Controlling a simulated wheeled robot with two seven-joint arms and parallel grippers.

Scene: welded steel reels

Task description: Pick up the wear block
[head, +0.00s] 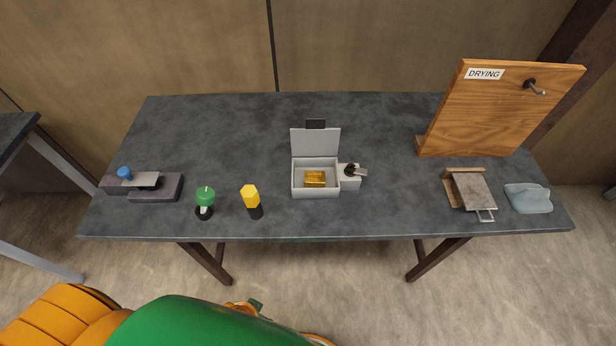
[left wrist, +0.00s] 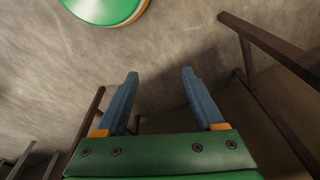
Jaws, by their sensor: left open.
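No object carries a label naming it the wear block. A small gold-yellow block (head: 315,179) lies inside an open grey box (head: 298,192), in the middle of the table. The box's lid stands raised at its back. In the left wrist view my left gripper (left wrist: 160,73) is open, with two blue fingers apart and nothing between them. It is over the floor and table legs, away from the box. My right gripper is in neither view.
On the dark table (head: 380,215) stand a green-topped knob (head: 205,196), a yellow-topped piece (head: 250,196) and a grey fixture with a blue knob (head: 170,188). At right are a wooden DRYING board (head: 490,115), a handled plate (head: 473,190) and a blue-grey piece (head: 528,200).

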